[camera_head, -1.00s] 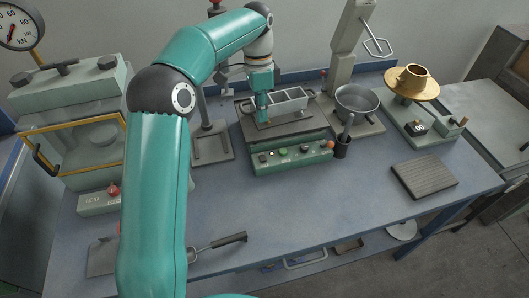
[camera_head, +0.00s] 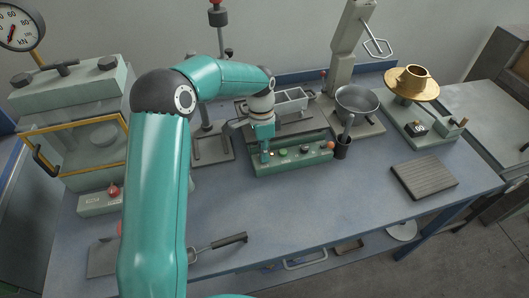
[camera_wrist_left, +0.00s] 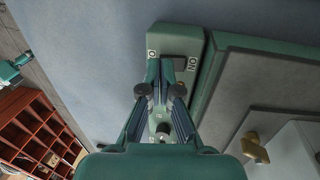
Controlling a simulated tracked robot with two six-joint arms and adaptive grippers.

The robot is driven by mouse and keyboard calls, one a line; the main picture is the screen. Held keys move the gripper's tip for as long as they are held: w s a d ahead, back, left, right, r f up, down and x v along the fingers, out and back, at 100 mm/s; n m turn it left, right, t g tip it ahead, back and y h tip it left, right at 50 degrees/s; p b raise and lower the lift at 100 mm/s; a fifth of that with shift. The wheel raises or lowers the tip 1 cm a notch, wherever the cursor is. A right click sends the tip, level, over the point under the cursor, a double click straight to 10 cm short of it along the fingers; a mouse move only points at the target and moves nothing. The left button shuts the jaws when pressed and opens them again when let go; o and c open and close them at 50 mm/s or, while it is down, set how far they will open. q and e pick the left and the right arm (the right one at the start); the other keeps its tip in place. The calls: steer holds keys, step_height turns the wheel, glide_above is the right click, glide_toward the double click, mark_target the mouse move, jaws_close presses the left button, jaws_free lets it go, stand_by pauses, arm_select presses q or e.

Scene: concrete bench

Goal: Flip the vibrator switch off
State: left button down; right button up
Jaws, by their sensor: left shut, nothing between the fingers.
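The vibrator (camera_head: 292,158) is a green box with a row of knobs and buttons on its front panel. A three-part metal mould (camera_head: 291,103) sits on top of it. My left gripper (camera_head: 265,156) points down at the left end of that panel. In the left wrist view the shut, empty fingertips (camera_wrist_left: 166,68) are at a dark rocker switch (camera_wrist_left: 181,61) set in the green panel, with ON lettered on its right. The fingers cover part of the switch and panel, so contact and the switch position cannot be told. My right gripper is not in view.
A press with a yellow-framed guard (camera_head: 80,150) stands at the left. A black cup with a tool (camera_head: 342,148) is right of the vibrator, near a mixer bowl (camera_head: 357,101). A ribbed plate (camera_head: 424,176) lies at the right.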

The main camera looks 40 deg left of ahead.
arm_select(q)
steer(key=shift+d+f+b, duration=0.1)
steer(key=shift+f+b, duration=0.35)
steer(key=shift+b, duration=0.35)
steer(key=shift+s+r, duration=0.1)
steer(key=shift+r, duration=0.15)
steer(key=shift+p, duration=0.3)
steer(key=shift+w+a+r+p, duration=0.1)
steer(key=shift+w+a+p, duration=0.35)
steer(key=shift+w+a, duration=0.15)
